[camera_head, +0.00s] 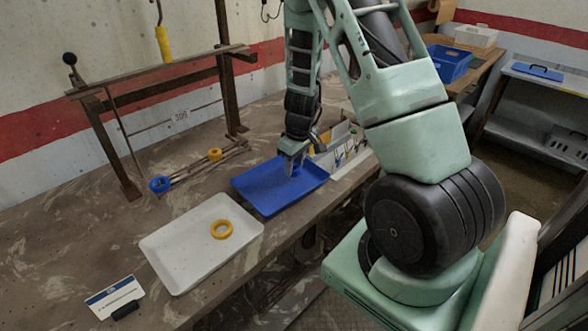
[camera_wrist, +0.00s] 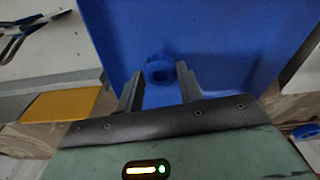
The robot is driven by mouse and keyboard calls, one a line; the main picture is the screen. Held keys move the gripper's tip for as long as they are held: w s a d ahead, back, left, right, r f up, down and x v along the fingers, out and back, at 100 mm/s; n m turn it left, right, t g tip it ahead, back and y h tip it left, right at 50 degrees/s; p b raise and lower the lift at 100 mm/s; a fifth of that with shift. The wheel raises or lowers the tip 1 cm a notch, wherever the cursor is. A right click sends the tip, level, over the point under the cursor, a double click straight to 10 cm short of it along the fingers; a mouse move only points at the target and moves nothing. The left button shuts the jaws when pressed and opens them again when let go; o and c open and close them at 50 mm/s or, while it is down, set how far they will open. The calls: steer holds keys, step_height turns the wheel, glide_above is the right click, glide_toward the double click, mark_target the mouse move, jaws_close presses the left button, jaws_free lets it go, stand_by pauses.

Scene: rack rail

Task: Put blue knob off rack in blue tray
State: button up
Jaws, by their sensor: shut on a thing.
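The blue tray (camera_head: 268,196) lies on the bench near its front edge. My gripper (camera_head: 293,158) is over the far right part of the tray, pointing down. In the wrist view my gripper (camera_wrist: 159,78) is shut on a blue knob (camera_wrist: 158,69), round with a hole, held between the fingertips. The tray floor (camera_wrist: 225,40) fills the view behind it. The knob (camera_head: 297,169) barely stands out against the tray in the head view. I cannot tell whether it touches the tray floor.
A white tray (camera_head: 170,245) with a yellow ring (camera_head: 221,229) stands left of the blue tray. A low rail holds a blue ring (camera_head: 159,184) and a yellow ring (camera_head: 214,154).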

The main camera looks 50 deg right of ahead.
steer(key=shift+f, duration=0.9)
steer(key=shift+f, duration=0.15)
steer(key=o, duration=1.1)
